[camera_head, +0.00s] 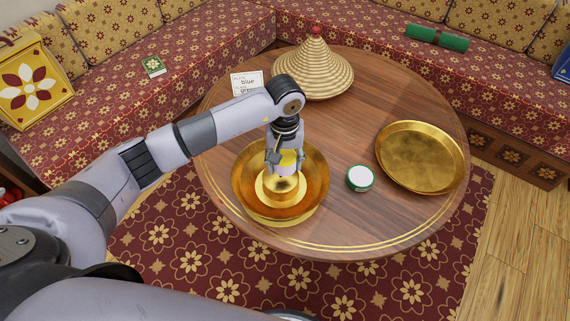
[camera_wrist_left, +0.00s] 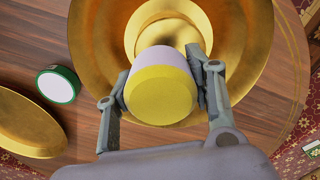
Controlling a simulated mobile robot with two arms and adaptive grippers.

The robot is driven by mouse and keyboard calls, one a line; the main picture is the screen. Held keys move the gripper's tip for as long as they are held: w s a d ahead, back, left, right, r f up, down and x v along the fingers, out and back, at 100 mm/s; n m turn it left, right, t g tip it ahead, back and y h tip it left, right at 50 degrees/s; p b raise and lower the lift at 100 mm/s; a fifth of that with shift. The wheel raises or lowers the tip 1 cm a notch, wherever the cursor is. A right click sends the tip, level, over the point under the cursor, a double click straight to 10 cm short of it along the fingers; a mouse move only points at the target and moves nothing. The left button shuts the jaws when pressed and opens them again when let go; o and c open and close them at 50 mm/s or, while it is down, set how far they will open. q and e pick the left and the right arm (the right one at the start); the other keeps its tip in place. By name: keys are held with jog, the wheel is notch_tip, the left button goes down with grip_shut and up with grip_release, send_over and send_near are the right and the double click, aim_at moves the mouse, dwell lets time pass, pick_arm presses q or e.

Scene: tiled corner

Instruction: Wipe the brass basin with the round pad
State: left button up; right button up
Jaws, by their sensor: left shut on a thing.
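The brass basin (camera_head: 247,190) stands on the round wooden table, with a wide rim and a raised round part in its middle. It also shows in the left wrist view (camera_wrist_left: 243,62). My left gripper (camera_head: 285,162) is over the basin, shut on the round pad (camera_head: 287,163), which is yellow with a pale lilac band. In the left wrist view the pad (camera_wrist_left: 160,93) sits between both fingers, in front of the basin's centre. I cannot tell whether the pad touches the basin. My right gripper is not in view.
A green-and-white round tin (camera_head: 360,178) stands right of the basin, and a flat brass tray (camera_head: 422,157) lies further right. A woven conical lid (camera_head: 313,72) and a small lettered card (camera_head: 247,82) are at the back. Bare tabletop (camera_head: 335,125) lies between them.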

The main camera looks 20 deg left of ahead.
pick_arm(q)
jog(key=shift+r+p, duration=0.45)
jog(key=shift+r, duration=0.8)
